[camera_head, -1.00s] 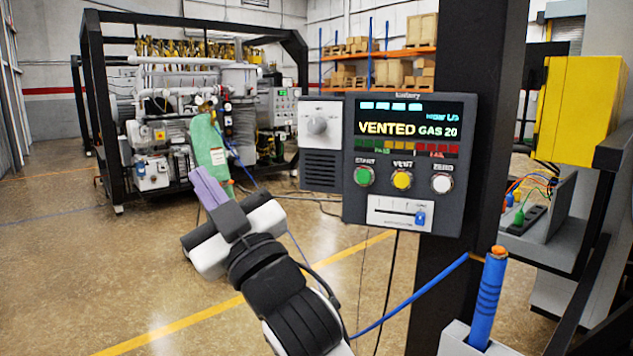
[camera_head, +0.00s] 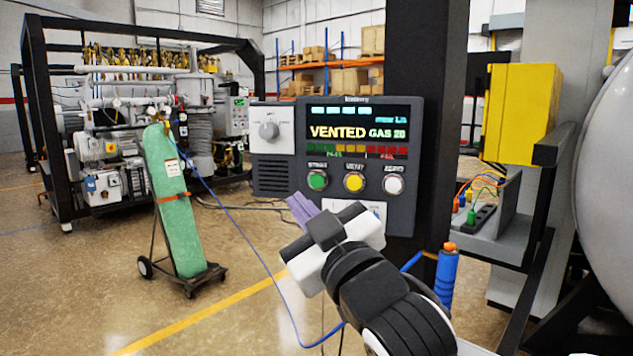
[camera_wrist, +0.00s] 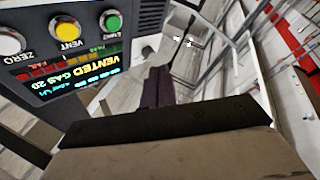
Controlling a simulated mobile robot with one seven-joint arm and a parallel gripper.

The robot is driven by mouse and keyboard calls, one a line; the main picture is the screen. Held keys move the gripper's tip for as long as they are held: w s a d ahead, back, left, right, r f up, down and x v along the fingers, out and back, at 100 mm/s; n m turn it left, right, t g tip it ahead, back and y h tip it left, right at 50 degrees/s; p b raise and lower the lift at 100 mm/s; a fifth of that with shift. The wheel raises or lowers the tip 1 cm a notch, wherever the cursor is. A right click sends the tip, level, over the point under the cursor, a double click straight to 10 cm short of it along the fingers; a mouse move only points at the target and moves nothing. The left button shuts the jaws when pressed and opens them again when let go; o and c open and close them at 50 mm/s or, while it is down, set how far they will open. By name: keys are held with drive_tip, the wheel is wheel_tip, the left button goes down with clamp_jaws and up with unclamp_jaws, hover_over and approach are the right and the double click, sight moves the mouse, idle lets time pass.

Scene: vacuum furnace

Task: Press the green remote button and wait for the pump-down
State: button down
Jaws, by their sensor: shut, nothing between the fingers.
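The green button (camera_head: 317,180) is the left one of three on the dark control panel (camera_head: 273,192), beside a yellow button (camera_head: 354,182) and a white button (camera_head: 393,184). The panel's screen (camera_head: 358,131) reads "VENTED GAS 20". My gripper (camera_head: 299,207) is shut and empty, its purple fingers just below and left of the green button and apart from it in the picture. In the wrist view the panel is upside down at the upper left, the green button (camera_wrist: 111,22) nearest the fingers (camera_wrist: 158,85). My gripper hides part of the panel's lower slider.
A green gas cylinder on a cart (camera_head: 172,200) stands at the left with a blue hose. A dark post (camera_head: 425,60) carries the panel.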

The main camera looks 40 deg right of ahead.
drive_tip(key=shift+w+d, duration=0.8)
drive_tip(key=shift+d, duration=0.35)
drive_tip(key=shift+w+d, duration=0.8)
drive_tip(key=shift+d, duration=0.4)
drive_tip(key=shift+w+d, duration=0.8)
drive_tip(key=shift+d, duration=0.35)
drive_tip(key=shift+w+d, duration=0.1)
drive_tip(key=shift+w+d, duration=0.2)
drive_tip(key=shift+d, duration=0.05)
drive_tip(key=shift+w+d, duration=0.15)
drive_tip(key=shift+d, duration=0.15)
drive_tip(key=shift+a, duration=0.1)
drive_tip(key=shift+s+a+b, duration=0.3)
drive_tip(key=shift+s+a, duration=0.1)
drive_tip(key=shift+a, duration=0.15)
drive_tip(key=shift+s+a+b, duration=0.25)
drive_tip(key=shift+s+a, duration=0.5)
drive_tip(key=shift+a, duration=0.3)
drive_tip(key=shift+s+a+b, duration=0.2)
drive_tip(key=shift+s+a, duration=0.5)
drive_tip(key=shift+a, duration=0.3)
